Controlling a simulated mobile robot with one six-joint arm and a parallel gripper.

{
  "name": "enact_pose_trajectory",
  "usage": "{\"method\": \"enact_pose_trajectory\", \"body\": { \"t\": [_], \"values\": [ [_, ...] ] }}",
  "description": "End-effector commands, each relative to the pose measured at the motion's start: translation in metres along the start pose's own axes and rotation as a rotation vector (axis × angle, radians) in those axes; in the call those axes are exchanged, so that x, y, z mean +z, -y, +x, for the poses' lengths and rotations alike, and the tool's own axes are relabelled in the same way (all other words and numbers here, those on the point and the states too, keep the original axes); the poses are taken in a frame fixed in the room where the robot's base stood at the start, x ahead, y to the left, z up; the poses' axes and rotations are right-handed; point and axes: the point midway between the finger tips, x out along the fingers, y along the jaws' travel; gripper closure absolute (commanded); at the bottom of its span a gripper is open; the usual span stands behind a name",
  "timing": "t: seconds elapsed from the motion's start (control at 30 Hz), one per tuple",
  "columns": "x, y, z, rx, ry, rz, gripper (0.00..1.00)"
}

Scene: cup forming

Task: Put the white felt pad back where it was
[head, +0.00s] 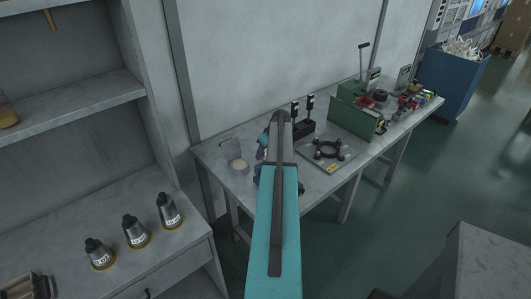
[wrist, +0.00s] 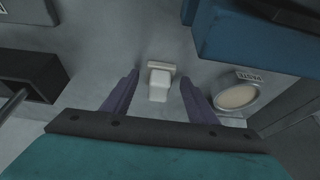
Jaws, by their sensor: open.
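In the wrist view my gripper (wrist: 159,75) is open, with its two purple fingers wide apart. A small white block (wrist: 158,85) with a pale beige strip along its far end shows in the gap between the fingers, touching neither finger in the picture. It may be the white felt pad, but I cannot tell for sure. A round, off-white disc (wrist: 237,97) in a rim with a small label lies to the right of the right finger. The disc also shows in the head view (head: 240,165) on the table, left of my arm. My arm hides the white block there.
The grey table (head: 215,160) runs to the back right. It carries a plate with a black ring (head: 328,150), a green box (head: 353,118) and several small tools. In the wrist view a blue body (wrist: 250,40) is at upper right and a dark box (wrist: 30,78) at left.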

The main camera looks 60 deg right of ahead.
Motion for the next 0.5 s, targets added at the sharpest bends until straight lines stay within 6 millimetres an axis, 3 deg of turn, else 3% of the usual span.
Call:
{"method": "enact_pose_trajectory", "body": {
  "t": [0.27, 0.5],
  "values": [
    [-0.001, 0.0, -0.006, 0.001, -0.001, 0.0, 0.47],
    [0.0, 0.0, -0.03, 0.002, -0.001, 0.0, 0.47]
  ]
}}
